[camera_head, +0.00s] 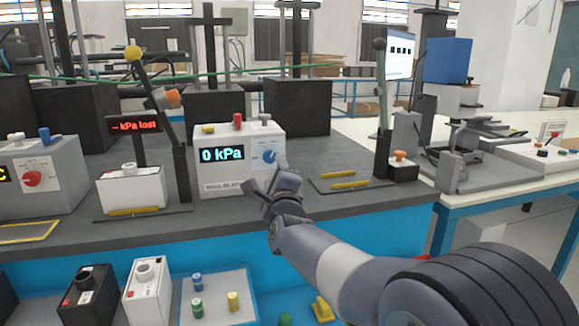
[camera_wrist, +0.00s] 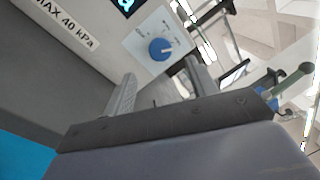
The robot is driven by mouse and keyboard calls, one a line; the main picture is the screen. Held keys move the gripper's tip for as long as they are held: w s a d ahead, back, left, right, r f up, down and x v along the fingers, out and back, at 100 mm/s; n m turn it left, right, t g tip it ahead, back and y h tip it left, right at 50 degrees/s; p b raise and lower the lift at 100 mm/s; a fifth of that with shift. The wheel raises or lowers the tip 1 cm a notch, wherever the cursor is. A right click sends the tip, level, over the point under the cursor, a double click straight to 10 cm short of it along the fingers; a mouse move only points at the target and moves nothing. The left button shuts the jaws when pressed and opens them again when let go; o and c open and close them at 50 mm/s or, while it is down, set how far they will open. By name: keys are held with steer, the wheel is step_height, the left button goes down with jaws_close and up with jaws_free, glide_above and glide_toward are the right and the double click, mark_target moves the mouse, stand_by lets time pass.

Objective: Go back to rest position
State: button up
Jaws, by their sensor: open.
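My gripper (camera_head: 270,180) is at the front right of a white pressure unit (camera_head: 215,170), close to its blue knob (camera_head: 269,156). The unit's screen reads "0 kPa". In the wrist view my gripper (camera_wrist: 160,88) has its two fingers spread apart with nothing between them. The blue knob (camera_wrist: 162,49) shows beyond the fingers, on the unit's face, with a "MAX 40 kPa" label to its left. I cannot tell whether a finger touches the unit.
A lever with a dark ball (camera_head: 380,44) stands right of my gripper. Left are a yellow-ball lever (camera_head: 133,53) and a small display (camera_head: 134,125) reading "kPa lost". A blue box (camera_head: 448,60) is far right.

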mark_target(270, 158)
steer(key=x, duration=0.7)
steer(key=shift+w+a, duration=0.1)
steer(key=shift+w, duration=0.3)
steer(key=shift+s, duration=0.1)
